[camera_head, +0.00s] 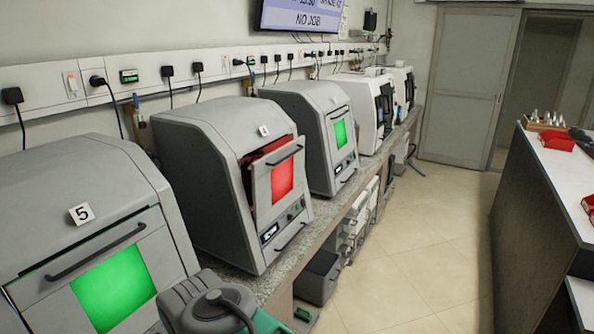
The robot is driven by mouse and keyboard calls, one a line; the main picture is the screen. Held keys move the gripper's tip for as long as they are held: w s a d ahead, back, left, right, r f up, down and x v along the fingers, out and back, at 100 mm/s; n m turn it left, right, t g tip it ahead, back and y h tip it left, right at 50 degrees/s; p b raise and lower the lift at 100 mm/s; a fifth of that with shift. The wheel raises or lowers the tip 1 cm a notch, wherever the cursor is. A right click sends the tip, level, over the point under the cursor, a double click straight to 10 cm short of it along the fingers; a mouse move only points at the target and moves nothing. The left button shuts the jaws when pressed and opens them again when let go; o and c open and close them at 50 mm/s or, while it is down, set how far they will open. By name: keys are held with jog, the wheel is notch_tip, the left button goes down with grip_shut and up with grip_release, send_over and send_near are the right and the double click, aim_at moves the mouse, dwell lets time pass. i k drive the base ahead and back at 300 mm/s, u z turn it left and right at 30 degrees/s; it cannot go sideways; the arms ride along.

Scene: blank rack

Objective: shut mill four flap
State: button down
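Mill four (205,150) is the grey machine just behind the one labelled 5, on the bench along the left wall. Its small label is too blurred to read for sure. Its front flap (260,190) has a red-lit window and a dark handle (285,155) along the top. The flap stands ajar: a dark and red gap shows along its upper left edge, between it and the housing. Part of my arm shows at the bottom edge, in front of machine 5. My gripper is not in view.
Machine 5 (85,210) is nearest, with a green window and its flap shut. Another mill (310,125) with a green window stands beyond mill four. A counter (545,215) with red trays stands at right. The floor (420,260) between is clear.

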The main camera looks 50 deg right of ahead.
aim_at(286, 181)
jog(key=k, duration=0.35)
jog(key=z, duration=1.15)
jog(key=i, duration=1.15)
jog(key=u, duration=1.9)
